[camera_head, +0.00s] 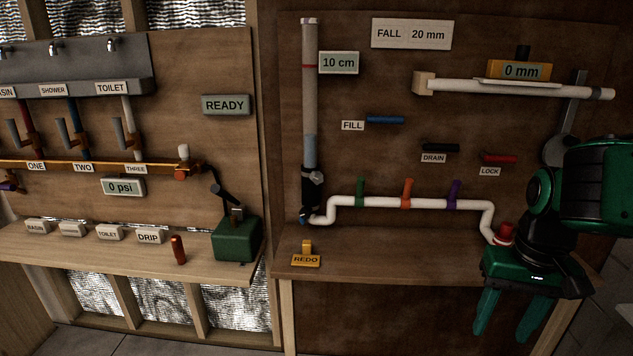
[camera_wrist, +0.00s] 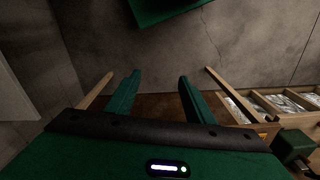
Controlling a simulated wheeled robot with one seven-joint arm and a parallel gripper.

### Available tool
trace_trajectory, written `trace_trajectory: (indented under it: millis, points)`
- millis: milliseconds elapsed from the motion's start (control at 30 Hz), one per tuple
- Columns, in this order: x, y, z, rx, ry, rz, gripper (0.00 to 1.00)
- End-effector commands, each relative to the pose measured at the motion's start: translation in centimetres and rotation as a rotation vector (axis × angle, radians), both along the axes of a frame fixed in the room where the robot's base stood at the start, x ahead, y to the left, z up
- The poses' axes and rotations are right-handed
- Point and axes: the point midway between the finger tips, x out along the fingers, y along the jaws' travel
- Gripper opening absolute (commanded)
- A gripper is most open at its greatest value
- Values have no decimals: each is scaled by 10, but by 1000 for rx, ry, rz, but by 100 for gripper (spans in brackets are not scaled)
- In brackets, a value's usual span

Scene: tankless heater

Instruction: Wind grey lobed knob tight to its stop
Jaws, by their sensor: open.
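A small grey knob (camera_head: 316,177) sits on the black collar (camera_head: 309,188) near the foot of the upright clear tube (camera_head: 310,90). It looks like the grey lobed knob, but its lobes are too small to make out. My gripper (camera_head: 503,322) hangs at the lower right, in front of the right bench, with its green fingers pointing down. It is well to the right of the knob and below it, touching nothing that I can see. In the wrist view my gripper (camera_wrist: 158,82) is open and empty, and the knob does not show.
A white pipe (camera_head: 420,203) with green, orange and purple levers runs right from the tube's foot. A red-capped fitting (camera_head: 505,233) stands close to my gripper. The yellow REDO button (camera_head: 306,260) is on the bench (camera_head: 390,264). Free space lies before the bench.

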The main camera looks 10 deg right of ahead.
Motion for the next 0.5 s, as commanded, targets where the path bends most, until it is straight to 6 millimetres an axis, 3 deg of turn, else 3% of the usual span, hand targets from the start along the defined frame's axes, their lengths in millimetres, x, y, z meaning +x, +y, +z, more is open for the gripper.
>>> trace_trajectory:
  millis: [67, 267, 500]
  points:
    - [25, -1, -5, -20, -46, 64, 48]
    - [127, 8, -16, -90, -277, 302, 48]
    - [243, 51, -15, -148, -594, 540, 48]
